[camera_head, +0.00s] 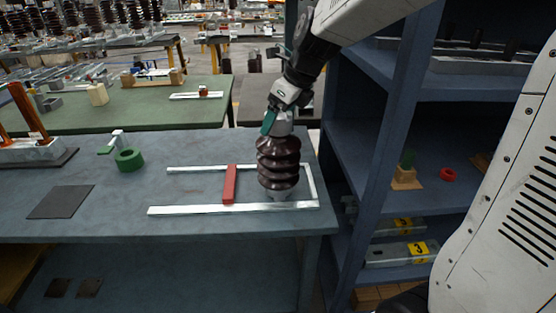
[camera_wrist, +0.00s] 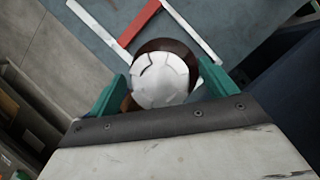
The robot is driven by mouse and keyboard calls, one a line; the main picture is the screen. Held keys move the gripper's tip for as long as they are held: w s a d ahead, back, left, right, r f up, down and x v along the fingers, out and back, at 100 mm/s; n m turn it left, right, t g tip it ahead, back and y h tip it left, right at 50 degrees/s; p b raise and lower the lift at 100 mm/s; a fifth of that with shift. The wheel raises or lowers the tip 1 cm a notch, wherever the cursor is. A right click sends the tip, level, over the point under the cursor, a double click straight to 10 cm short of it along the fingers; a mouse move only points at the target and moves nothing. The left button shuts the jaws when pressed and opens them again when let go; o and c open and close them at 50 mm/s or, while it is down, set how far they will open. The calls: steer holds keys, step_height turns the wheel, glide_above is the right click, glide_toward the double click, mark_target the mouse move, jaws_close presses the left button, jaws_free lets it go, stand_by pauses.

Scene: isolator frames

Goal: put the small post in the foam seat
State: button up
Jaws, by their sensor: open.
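A brown ribbed post (camera_head: 279,163) with a silver top cap stands upright at the right end of a pale metal frame (camera_head: 180,210) on the grey-blue table. My gripper (camera_head: 275,122) is above it, pointing down at its top. In the wrist view the silver cap (camera_wrist: 160,80) lies between the teal fingers of my gripper (camera_wrist: 163,82), which are apart. I cannot tell whether either finger touches it. No foam seat is clearly recognisable; a flat dark pad (camera_head: 60,202) lies at the table's left.
A red bar (camera_head: 230,184) crosses the frame. A green ring (camera_head: 129,160) stands further left. A blue shelf unit (camera_head: 398,95) stands close on the right, holding a beige block (camera_head: 405,180) and a red ring (camera_head: 447,174). The table's front left is mostly free.

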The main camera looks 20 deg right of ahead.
steer(key=shift+x, duration=1.15)
